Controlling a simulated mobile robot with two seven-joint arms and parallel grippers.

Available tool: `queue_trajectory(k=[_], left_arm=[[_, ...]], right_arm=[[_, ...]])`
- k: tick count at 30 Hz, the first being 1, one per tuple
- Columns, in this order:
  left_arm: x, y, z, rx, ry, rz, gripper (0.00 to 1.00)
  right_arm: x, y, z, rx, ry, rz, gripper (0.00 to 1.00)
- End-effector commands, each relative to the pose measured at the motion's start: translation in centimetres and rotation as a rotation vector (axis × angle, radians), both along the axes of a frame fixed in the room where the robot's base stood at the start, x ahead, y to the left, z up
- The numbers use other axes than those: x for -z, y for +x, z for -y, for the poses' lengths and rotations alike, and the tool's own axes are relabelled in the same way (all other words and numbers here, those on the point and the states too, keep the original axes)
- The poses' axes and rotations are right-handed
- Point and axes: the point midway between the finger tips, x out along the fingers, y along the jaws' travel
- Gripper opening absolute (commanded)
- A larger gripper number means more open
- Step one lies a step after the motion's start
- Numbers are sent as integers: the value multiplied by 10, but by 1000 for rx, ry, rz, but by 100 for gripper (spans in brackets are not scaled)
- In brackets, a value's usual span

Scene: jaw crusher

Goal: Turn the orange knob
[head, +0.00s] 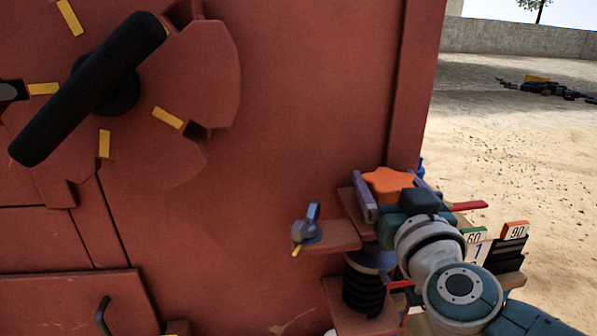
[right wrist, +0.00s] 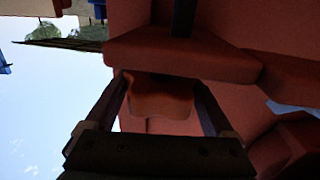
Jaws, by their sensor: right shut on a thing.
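The orange knob (head: 388,181) is star-shaped and sits on a red bracket at the lower right of the red machine in the head view. My right gripper (head: 392,188) has its two fingers on opposite sides of the knob and is shut on it. In the right wrist view the knob (right wrist: 160,105) lies dark between the two fingers (right wrist: 163,100), under a red ledge. The lower part of the knob is hidden by my gripper in the head view. My left gripper is not in view.
A small blue-grey lever (head: 308,228) with a yellow pointer stands left of the knob. A black spring (head: 366,288) is below. Number plates (head: 515,231) and a red pointer (head: 470,206) are to the right. A large black handle (head: 90,88) is at upper left. Sandy ground lies beyond.

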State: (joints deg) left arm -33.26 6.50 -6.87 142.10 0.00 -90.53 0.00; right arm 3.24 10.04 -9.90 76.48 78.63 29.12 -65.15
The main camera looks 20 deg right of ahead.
Motion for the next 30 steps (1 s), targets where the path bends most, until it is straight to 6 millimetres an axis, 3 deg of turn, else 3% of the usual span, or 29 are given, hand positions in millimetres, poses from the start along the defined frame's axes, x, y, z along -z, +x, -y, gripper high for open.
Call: queue_trajectory(k=[3, 17, 30], left_arm=[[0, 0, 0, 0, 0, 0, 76], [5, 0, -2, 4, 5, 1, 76], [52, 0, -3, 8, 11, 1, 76]], right_arm=[[0, 0, 0, 0, 0, 0, 32], [1, 0, 0, -138, -6, 0, 32], [6, 0, -3, -425, -8, 0, 32]])
